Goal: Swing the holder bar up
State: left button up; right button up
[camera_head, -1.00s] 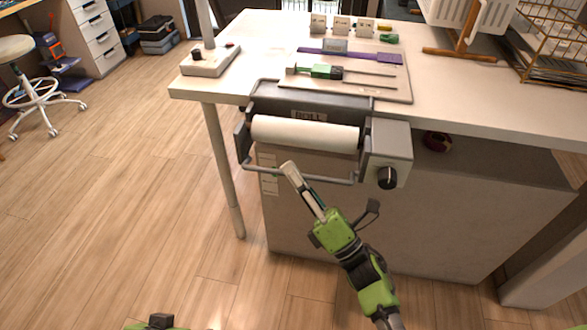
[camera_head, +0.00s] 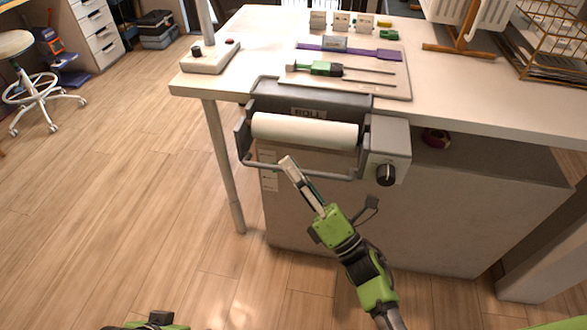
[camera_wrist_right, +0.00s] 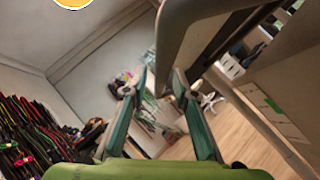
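The holder bar (camera_head: 325,176) is a thin grey U-shaped bar hanging low in front of the white roll (camera_head: 305,131) on the grey roll unit at the table's front edge. My right gripper (camera_head: 287,163) reaches up from below, its tips at the left-middle of the bar. In the head view its tips overlap the bar; contact is unclear. In the right wrist view the right gripper (camera_wrist_right: 160,76) has its two teal fingers apart, with a large grey edge at and above the tips. My left arm shows only as a green and black part at the bottom edge; its fingers are hidden.
A grey box with a black knob (camera_head: 386,174) is at the unit's right end. A mat with a green-handled tool (camera_head: 322,68) and a purple strap (camera_head: 388,55) lies on the table behind. A table leg (camera_head: 224,170) stands left of the unit.

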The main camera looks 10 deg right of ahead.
jog(key=v, duration=1.2)
